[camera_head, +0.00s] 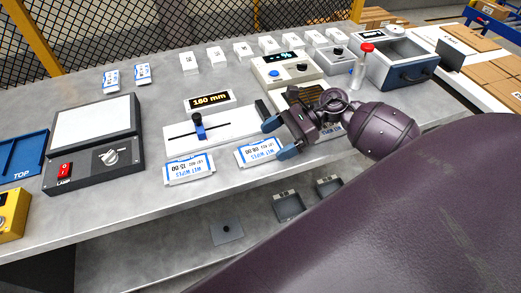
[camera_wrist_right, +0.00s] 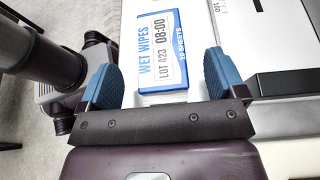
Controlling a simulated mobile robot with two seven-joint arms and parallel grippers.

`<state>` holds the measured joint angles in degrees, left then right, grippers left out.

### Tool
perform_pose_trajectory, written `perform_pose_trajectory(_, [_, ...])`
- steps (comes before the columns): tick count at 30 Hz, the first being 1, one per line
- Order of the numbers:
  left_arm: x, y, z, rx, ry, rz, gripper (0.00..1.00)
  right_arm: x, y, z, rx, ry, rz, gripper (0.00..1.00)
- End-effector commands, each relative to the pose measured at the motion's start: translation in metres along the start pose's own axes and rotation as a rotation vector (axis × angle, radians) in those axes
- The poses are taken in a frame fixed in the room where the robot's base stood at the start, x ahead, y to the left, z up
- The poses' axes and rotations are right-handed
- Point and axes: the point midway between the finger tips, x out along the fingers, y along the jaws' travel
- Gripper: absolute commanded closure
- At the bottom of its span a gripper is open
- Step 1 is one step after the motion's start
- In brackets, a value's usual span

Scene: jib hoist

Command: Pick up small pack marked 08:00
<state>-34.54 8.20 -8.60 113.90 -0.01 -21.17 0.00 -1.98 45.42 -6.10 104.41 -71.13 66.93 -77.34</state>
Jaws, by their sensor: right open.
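The small pack marked 08:00 is a white wet-wipes pack with a blue border, lying at the bench's front edge in the head view (camera_head: 258,153). In the right wrist view the pack (camera_wrist_right: 163,42) shows its print "LOT 423 08:00" clearly. My right gripper (camera_head: 281,138) is open, its blue fingertips just right of the pack in the head view. In the wrist view the right gripper (camera_wrist_right: 160,80) has a finger on either side of the pack's near end, with gaps. Whether the fingers are level with the pack cannot be told. My left gripper is not in view.
A similar pack (camera_head: 190,168) lies to the left. Behind stands a slider gauge (camera_head: 212,128) with a "180 mm" display (camera_head: 209,100). A lamp box (camera_head: 96,145) is further left. Several small white packs stand at the back.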

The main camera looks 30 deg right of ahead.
Motion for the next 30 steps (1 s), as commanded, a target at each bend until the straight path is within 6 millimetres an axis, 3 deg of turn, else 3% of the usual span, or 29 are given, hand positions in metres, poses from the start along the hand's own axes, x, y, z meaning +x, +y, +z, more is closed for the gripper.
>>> perform_pose_trajectory(6, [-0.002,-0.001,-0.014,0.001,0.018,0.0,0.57,0.028,0.001,0.001,0.0,-0.003,0.0,0.11])
perform_pose_trajectory(16, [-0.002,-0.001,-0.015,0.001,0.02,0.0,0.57,0.034,0.001,-0.001,0.001,0.001,0.0,0.11])
perform_pose_trajectory(27, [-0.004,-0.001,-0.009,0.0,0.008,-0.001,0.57,0.034,0.001,-0.001,0.001,0.0,0.0,0.65])
perform_pose_trajectory(30, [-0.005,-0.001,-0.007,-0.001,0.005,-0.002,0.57,0.034,0.001,0.0,0.0,0.0,0.0,0.65])
